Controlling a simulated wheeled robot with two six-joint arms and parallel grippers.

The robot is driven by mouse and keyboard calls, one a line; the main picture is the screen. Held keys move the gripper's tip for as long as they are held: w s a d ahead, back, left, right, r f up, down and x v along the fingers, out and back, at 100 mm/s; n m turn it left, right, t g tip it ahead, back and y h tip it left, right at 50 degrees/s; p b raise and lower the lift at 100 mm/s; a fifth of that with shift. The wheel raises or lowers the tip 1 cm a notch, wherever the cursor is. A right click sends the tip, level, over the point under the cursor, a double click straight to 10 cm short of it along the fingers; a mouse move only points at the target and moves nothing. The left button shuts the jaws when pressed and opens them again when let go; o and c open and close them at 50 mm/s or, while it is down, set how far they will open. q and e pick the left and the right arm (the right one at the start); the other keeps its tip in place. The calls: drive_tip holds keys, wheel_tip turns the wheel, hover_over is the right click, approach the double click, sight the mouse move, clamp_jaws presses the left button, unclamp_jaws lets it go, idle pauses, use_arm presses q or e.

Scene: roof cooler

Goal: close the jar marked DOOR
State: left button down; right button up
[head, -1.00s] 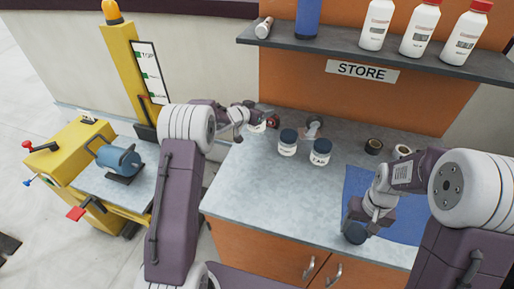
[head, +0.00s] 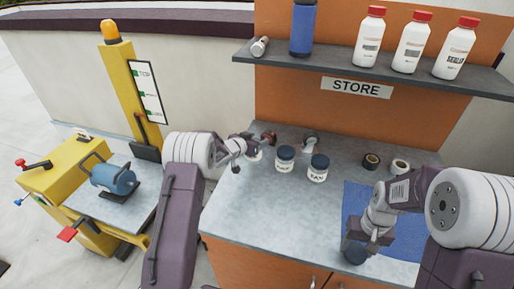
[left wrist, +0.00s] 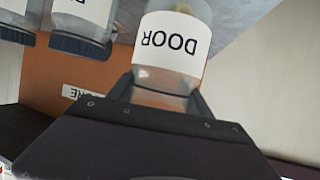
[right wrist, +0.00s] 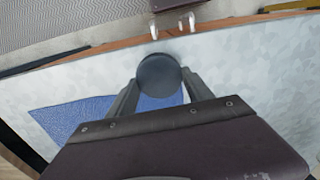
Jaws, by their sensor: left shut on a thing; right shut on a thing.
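The jar marked DOOR (left wrist: 172,45) is clear with a white label, upside down in the left wrist view. My left gripper (left wrist: 165,98) is shut on it near its clear upper end; no lid shows there. In the head view the jar (head: 254,155) is small and partly hidden by my left gripper (head: 250,142), at the counter's left back. My right gripper (right wrist: 160,85) is shut on a round dark lid (right wrist: 158,72).
Two dark-lidded jars (head: 285,160) (head: 318,169) stand right of the DOOR jar. Two tape rolls (head: 371,161) (head: 400,167) lie further right. A shelf (head: 350,75) with bottles overhangs the back. The counter's middle front (head: 270,215) is clear.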

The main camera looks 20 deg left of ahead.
use_arm(q)
drive_tip(key=shift+w+f, duration=0.1)
drive_tip(key=shift+f, duration=1.8)
drive_tip(key=shift+f, duration=0.1)
drive_tip(key=shift+c, duration=2.2)
unclamp_jaws()
drive_tip(key=shift+r, duration=0.25)
drive_tip(key=v, duration=1.2)
drive_tip(key=shift+b, duration=0.4)
drive_tip(key=shift+f, duration=0.1)
